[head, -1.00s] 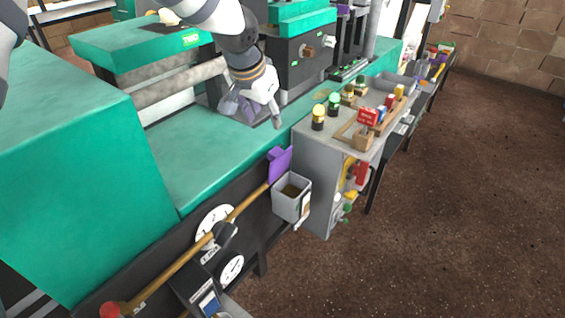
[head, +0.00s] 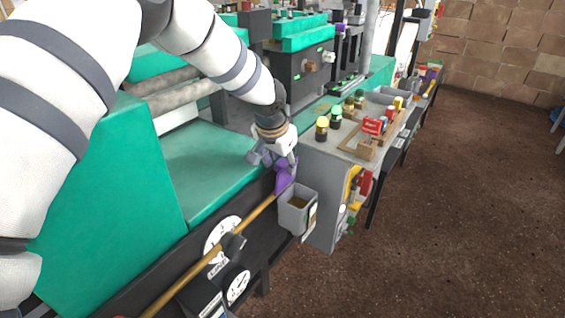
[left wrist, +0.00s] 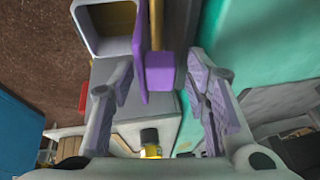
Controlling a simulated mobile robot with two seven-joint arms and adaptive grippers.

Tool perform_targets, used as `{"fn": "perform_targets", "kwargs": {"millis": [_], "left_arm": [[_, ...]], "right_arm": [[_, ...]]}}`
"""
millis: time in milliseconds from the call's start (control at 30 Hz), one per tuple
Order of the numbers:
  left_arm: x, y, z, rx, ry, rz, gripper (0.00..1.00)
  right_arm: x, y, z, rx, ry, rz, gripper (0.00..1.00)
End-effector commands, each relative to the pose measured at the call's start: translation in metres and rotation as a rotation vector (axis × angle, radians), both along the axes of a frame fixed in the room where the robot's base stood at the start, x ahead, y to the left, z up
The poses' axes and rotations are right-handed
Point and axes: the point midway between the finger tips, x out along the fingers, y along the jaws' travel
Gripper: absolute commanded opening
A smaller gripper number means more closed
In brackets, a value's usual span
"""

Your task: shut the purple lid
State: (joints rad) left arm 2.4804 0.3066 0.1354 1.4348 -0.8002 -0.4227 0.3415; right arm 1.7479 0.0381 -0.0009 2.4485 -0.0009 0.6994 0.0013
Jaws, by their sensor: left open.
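The purple lid (head: 286,175) stands raised at the back edge of a small grey box (head: 297,216), whose top is open. In the left wrist view the lid (left wrist: 158,72) shows as a thin plate with a block on its side, beside the box's square rim (left wrist: 76,30). My left gripper (head: 272,160) is right at the lid and partly hides it in the head view. In the left wrist view the gripper (left wrist: 163,75) is open, with the lid between the lines of its two fingers. I cannot tell whether a finger touches it. My right gripper is not in view.
A brass rod (head: 210,253) runs along the dark machine front to the lid. A grey cabinet (head: 318,190) with knobs and a wooden tray stands close on the right. The green machine bed (head: 205,170) lies on the left. Open brown floor (head: 440,220) is at the right.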

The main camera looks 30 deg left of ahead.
Motion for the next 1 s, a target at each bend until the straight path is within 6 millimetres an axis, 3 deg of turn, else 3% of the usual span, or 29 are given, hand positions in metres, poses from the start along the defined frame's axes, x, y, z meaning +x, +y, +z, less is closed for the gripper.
{"fn": "perform_targets", "kwargs": {"millis": [267, 400, 467, 1000], "left_arm": [[0.0014, 0.0004, 0.0002, -0.001, -0.003, 0.0, 0.41], [0.0013, 0.0003, 0.0001, 0.0, -0.003, 0.0, 0.09], [0.0012, 0.0003, 0.0001, 0.0, -0.003, 0.0, 0.0], [0.0009, -0.0014, 0.0, 0.001, -0.002, -0.003, 0.0]], "right_arm": [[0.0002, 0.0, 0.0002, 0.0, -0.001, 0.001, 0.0], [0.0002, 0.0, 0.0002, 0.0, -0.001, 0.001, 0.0], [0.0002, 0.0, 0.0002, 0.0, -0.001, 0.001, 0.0], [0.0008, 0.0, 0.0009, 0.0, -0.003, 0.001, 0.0]]}}
